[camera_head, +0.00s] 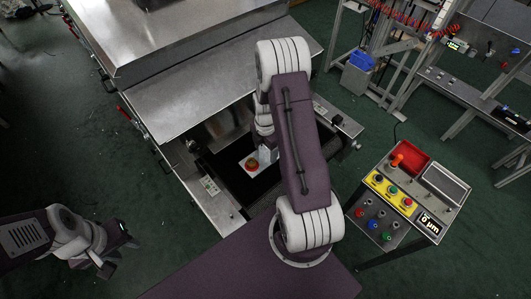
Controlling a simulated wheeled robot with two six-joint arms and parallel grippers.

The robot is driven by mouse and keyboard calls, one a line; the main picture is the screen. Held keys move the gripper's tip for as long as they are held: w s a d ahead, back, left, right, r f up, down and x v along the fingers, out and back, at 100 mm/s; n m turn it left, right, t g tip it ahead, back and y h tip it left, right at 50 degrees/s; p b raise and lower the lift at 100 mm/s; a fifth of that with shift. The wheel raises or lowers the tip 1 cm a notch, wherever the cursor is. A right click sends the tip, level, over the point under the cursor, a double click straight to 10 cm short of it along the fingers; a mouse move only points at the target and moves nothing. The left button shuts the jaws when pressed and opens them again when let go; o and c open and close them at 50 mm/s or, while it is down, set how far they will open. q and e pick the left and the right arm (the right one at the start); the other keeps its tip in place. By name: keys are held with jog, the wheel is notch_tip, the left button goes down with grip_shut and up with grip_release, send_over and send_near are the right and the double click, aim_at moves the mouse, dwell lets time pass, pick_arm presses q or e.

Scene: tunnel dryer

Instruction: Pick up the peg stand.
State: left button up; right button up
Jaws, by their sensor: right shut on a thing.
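A small white square piece with an orange-red round top (251,163), which looks like the peg stand, is over the dark belt at the mouth of the metal dryer. My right gripper (262,158) is at its right side and shut on it. My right arm hides much of the gripper, and I cannot tell whether the piece rests on the belt or is lifted. My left gripper (119,257) is at the lower left over the green floor, apart from everything, with its fingers spread and empty.
The metal dryer (190,95) fills the upper middle, with side rails (212,200) along the dark belt (225,160). A control panel (413,190) with buttons and a red tray stands at the right. The left floor is mostly clear.

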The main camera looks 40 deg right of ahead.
notch_tip(320, 180, up, 2)
jog(key=w+d+r, duration=0.1)
jog(key=d+r, duration=0.6)
jog(key=d, duration=0.4)
jog(key=shift+d+b, duration=0.35)
jog(key=shift+b, duration=0.1)
